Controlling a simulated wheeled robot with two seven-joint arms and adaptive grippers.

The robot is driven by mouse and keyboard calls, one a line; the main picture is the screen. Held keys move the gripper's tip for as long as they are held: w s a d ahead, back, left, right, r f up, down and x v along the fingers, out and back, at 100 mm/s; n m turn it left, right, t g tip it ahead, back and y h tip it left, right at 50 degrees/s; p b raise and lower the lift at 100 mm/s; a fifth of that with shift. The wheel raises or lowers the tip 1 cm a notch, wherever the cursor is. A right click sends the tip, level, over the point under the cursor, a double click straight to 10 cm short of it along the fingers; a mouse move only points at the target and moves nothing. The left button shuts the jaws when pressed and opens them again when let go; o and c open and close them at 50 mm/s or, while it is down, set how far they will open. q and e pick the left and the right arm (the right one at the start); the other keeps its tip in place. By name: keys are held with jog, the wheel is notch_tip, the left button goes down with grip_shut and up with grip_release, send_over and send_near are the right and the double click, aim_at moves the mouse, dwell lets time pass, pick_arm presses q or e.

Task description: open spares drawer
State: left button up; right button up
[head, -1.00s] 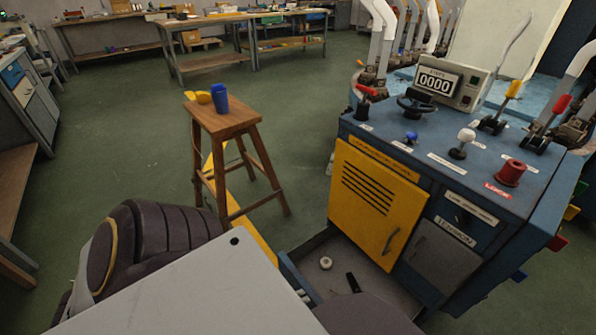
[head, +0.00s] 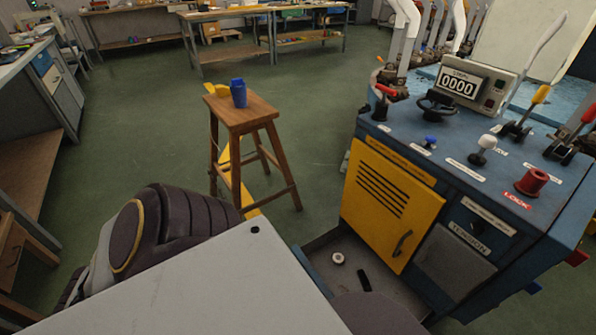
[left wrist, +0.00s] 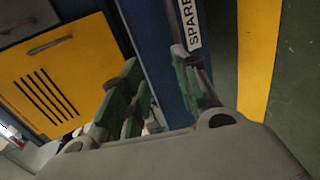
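The spares drawer (head: 391,287) stands open low at the foot of the blue machine, its grey inside showing a small white round piece (head: 338,258) and a black piece (head: 364,280). My grey body hides part of it in the head view. In the left wrist view, the drawer's blue front (left wrist: 160,72) carries a white label reading "SPARE", cut off at the edge. My left gripper (left wrist: 162,95) has its green fingers apart on either side of this blue panel; I cannot tell whether they touch it. My right gripper is in neither view.
The machine's yellow door (head: 390,205) is closed above the drawer; it also shows in the left wrist view (left wrist: 55,75). A wooden stool (head: 243,112) with a blue cup (head: 238,92) stands to the left. Green floor (head: 130,130) is clear around it.

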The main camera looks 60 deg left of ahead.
pick_arm(q)
jog(key=f+p+v, duration=0.1)
jog(key=p+v, duration=0.1)
jog(key=v, duration=0.6)
jog(key=shift+s, duration=0.3)
dwell(0.9)
jog(key=shift+d+f, duration=0.1)
jog(key=shift+f, duration=0.05)
jog(key=shift+p, duration=0.4)
dwell(0.4)
